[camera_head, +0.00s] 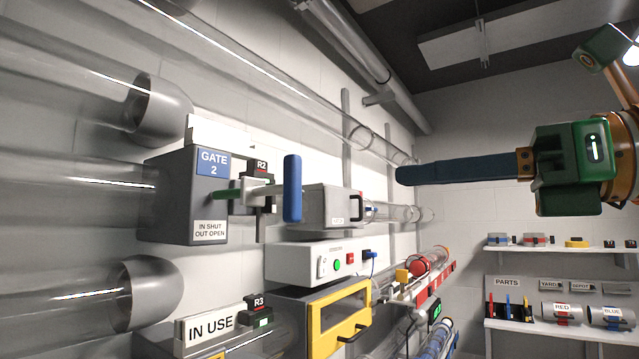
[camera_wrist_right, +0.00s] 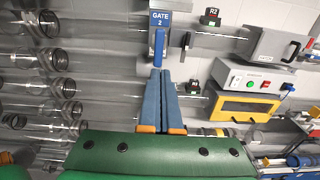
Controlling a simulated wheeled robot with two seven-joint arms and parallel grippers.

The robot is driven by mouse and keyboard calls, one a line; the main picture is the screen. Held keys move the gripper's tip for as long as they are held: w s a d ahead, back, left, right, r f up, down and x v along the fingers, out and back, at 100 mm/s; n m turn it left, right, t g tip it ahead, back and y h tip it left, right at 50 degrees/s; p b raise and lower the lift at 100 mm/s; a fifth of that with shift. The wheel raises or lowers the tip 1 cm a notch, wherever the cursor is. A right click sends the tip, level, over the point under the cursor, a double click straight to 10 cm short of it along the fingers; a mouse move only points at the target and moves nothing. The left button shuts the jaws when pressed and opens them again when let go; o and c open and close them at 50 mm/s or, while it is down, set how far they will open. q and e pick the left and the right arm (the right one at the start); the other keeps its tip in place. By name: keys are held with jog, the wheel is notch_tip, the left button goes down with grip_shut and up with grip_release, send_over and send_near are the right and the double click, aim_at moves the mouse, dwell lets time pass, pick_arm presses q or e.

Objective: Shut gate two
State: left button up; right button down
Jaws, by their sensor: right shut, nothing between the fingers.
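The gate two box (camera_head: 182,200) is a grey housing on a clear tube at the left, with a blue "GATE 2" sign and a label reading "IN SHUT OUT OPEN". Its rod stands out of the box to the right, with a green part (camera_head: 228,194) showing. The rod ends in an upright blue handle (camera_head: 292,188). My right gripper (camera_head: 398,175) is shut and empty, its fingers pointing left towards the handle with a gap between. In the right wrist view the handle (camera_wrist_right: 159,45) appears just beyond the closed fingertips (camera_wrist_right: 160,72). My left gripper is not in view.
A black R2 tag (camera_head: 261,168) sits behind the rod. A grey box (camera_head: 330,207), a white control panel (camera_head: 300,262) and a yellow-framed cabinet (camera_head: 335,318) lie right of and below the handle. Clear tubes run along the wall. Parts shelves (camera_head: 560,325) stand at the far right.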

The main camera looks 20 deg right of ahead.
aim_at(298, 186)
jog(key=p+x, duration=0.2)
jog(key=x, duration=0.9)
jog(key=shift+s+a, duration=0.1)
jog(key=shift+w+a, duration=0.3)
jog(key=shift+w, duration=0.1)
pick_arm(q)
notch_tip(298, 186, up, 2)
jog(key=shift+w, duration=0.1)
